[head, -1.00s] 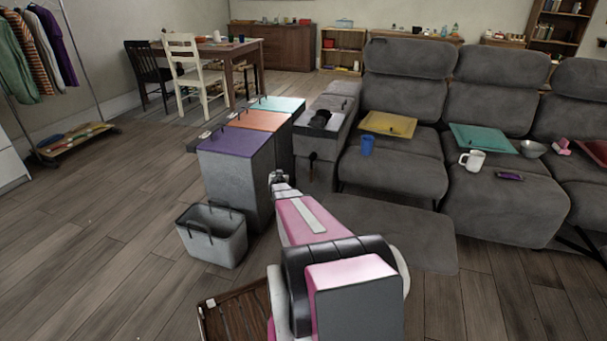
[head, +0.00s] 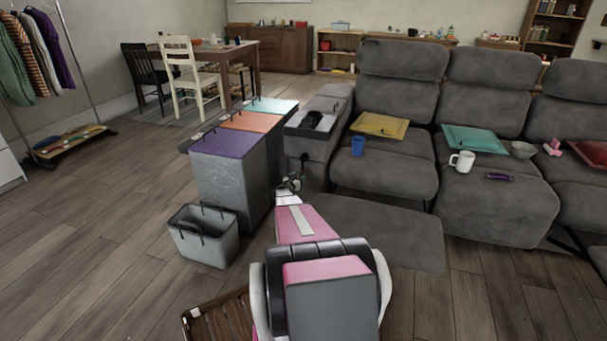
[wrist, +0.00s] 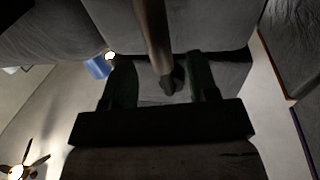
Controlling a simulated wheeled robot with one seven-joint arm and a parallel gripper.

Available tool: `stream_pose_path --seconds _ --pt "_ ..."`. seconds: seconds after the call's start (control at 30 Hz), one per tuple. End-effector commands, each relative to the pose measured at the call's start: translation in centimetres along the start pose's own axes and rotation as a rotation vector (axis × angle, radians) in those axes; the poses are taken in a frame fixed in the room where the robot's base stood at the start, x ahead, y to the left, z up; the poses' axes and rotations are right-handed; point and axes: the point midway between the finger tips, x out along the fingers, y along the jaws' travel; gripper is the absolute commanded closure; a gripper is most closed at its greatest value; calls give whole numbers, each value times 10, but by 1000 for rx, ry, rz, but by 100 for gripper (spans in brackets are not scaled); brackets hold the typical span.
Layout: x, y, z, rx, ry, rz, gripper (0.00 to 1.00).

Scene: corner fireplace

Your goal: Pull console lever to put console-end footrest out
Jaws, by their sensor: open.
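The grey sofa has a console (head: 320,112) at its left end. The lever hangs from the console's front, largely behind my gripper in the head view. In the wrist view the lever (wrist: 154,35) is a brown bar with a dark end, reaching between the two fingers. My gripper (head: 289,184) is open at the console's front; it also shows in the wrist view (wrist: 162,78). I cannot tell whether either finger touches the lever. The console-end seat (head: 385,178) ends in a rounded front, shorter than the middle seat (head: 500,208), which reaches further forward.
Tall bins with purple, orange and teal lids (head: 228,144) stand close left of the console. A grey basket (head: 203,236) and a wooden slatted crate (head: 217,322) are on the floor. A blue cup (head: 357,145) and white mug (head: 462,161) sit on the seats.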

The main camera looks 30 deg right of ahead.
Motion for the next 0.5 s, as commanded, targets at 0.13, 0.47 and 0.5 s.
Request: stream_pose_path --seconds 0.13,0.47,0.5 --pt "31 -1 2 0 0 1 46" --pt "61 0 0 0 0 -2 46" --pt "61 0 0 0 0 -2 46"
